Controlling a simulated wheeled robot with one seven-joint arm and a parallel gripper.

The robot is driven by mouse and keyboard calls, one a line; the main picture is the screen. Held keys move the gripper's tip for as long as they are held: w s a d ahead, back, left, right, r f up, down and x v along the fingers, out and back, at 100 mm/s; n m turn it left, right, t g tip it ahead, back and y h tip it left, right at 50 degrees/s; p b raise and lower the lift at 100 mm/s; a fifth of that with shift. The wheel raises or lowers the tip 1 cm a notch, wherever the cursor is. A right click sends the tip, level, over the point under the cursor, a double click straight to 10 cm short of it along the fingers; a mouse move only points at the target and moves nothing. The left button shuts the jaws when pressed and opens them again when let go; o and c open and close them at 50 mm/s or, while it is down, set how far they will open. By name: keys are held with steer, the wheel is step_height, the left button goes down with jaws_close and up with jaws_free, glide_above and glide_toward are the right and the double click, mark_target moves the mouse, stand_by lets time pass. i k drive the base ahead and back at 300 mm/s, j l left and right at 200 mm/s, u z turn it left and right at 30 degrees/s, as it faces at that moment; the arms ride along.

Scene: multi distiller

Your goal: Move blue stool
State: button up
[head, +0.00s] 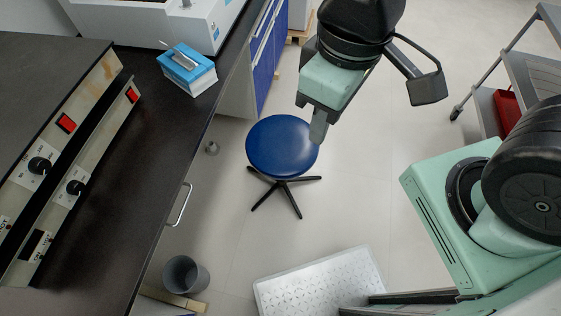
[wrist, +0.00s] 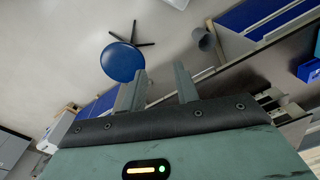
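The blue stool (head: 282,147) has a round blue seat on a black star-shaped base. It stands upright on the pale floor beside the dark bench, near the middle of the head view. My gripper (head: 319,130) hangs over the right edge of the seat in the head view; only one finger shows clearly there. In the wrist view the two fingers of my gripper (wrist: 160,88) are spread with empty space between them. The stool's seat (wrist: 122,62) shows beyond the fingers, to the left of the gap. I cannot tell whether a finger touches the seat.
The dark bench (head: 150,140) with a metal handle runs along the left. A grey bin (head: 184,275) stands at its foot. A shelf cart (head: 520,75) stands at upper right. Floor right of the stool is clear.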

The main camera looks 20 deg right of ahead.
mark_target(279, 148)
steer(key=l+u, duration=0.1)
steer(key=l, duration=0.6)
steer(key=k+l+u, duration=0.1)
steer(key=l, duration=0.6)
